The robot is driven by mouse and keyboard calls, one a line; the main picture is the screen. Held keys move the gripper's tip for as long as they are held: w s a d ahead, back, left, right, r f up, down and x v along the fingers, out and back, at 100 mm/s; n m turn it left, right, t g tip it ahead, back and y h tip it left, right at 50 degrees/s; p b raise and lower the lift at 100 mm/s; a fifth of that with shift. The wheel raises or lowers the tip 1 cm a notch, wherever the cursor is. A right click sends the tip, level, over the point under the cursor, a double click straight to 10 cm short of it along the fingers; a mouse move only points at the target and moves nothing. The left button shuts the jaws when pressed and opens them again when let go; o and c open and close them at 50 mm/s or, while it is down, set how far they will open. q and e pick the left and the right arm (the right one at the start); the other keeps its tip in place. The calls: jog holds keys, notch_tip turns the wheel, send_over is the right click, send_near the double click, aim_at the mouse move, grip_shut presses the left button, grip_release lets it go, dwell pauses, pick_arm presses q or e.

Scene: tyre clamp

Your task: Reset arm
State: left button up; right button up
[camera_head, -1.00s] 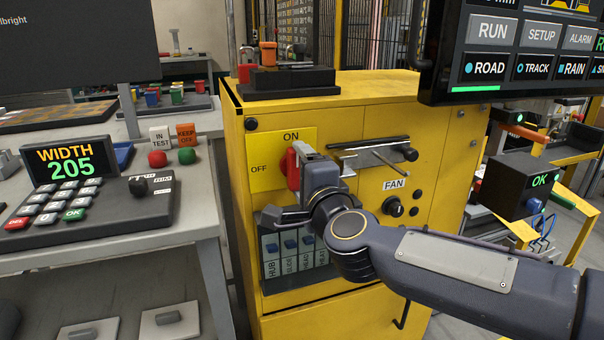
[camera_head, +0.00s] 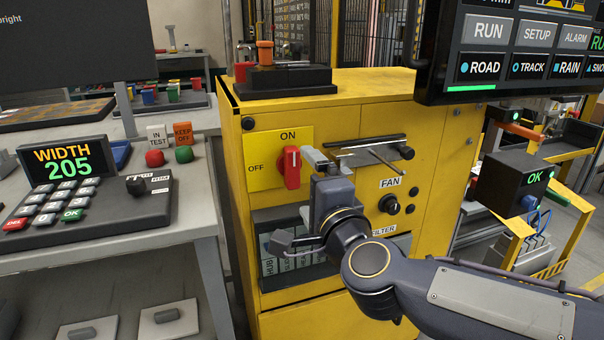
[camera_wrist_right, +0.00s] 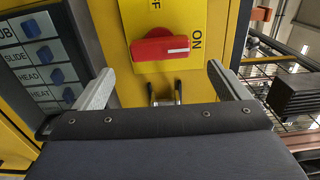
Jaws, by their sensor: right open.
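A red rotary switch (camera_head: 291,168) sits on a yellow plate on the front of the yellow cabinet (camera_head: 360,110). It stands upright, its white mark toward ON. In the right wrist view the same red switch (camera_wrist_right: 160,48) lies beyond the fingers, its white mark toward ON. My right gripper (camera_head: 298,200) is open and empty, in front of the cabinet just right of and below the switch. Its two fingers are spread apart in the wrist view (camera_wrist_right: 160,75), with nothing between them. My left gripper is out of view.
A metal bar handle (camera_head: 365,150) juts from the cabinet right of the switch. Below is a row of labelled blue switches (camera_wrist_right: 42,55), partly hidden by my gripper. A keypad console (camera_head: 90,195) stands on the left bench. A screen (camera_head: 520,50) hangs at upper right.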

jog(key=shift+v, duration=1.05)
jog(key=s+d+f+n+g+h, duration=0.1)
jog(key=s+d+f+n+g, duration=0.5)
jog(key=s+d+f, duration=0.45)
jog(key=s+d+f+n+g+h, duration=0.1)
jog(key=s+d+f+n+g, duration=0.5)
jog(key=s+f, duration=0.65)
notch_tip(320, 180, up, 28)
jog(key=n+p, duration=0.1)
jog(key=p, duration=2.7)
jog(key=shift+w+d, duration=0.25)
jog(key=shift+d, duration=0.15)
jog(key=shift+f, duration=0.15)
